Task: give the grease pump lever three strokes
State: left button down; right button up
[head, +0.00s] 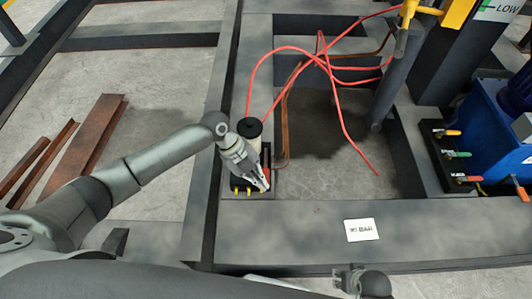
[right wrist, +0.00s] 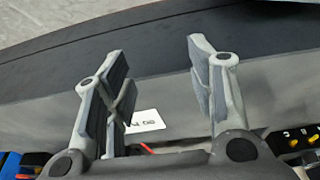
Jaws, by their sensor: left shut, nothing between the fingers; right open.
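The grease pump (head: 252,128) stands on the dark frame in the head view, a pale cylinder with a black cap on a black base. A small red-orange part (head: 267,172), possibly its lever, shows beside my left fingers. My left gripper (head: 264,185) is shut and empty, in front of the pump and close to that part. I cannot tell whether they touch. The gripper hides much of the pump's lower half. My right gripper (right wrist: 158,55) is open and empty in the right wrist view, with its fingers wide apart.
Red hoses (head: 320,62) loop behind the pump. A valve block (head: 447,155) with coloured levers and a blue unit (head: 500,125) stand at right. A white label card (head: 361,230) lies on the front beam. Rusty steel sections (head: 85,145) lie at left.

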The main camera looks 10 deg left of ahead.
pick_arm(q)
jog(key=shift+s+d+f+b, duration=0.1)
jog(key=shift+s+f+b, duration=0.15)
jog(key=shift+f, duration=0.35)
jog(key=shift+s+f+b, duration=0.25)
jog(key=shift+s+f, duration=0.05)
jog(key=shift+f, duration=0.25)
jog(key=shift+s+d+f+b, duration=0.1)
jog(key=shift+s+f+b, duration=0.15)
jog(key=shift+f, duration=0.35)
pick_arm(e)
notch_tip(320, 180, up, 6)
jog(key=w, duration=0.1)
jog(key=shift+w, duration=0.2)
pick_arm(q)
jog(key=shift+f, duration=0.1)
pick_arm(e)
jog(key=shift+f, duration=0.1)
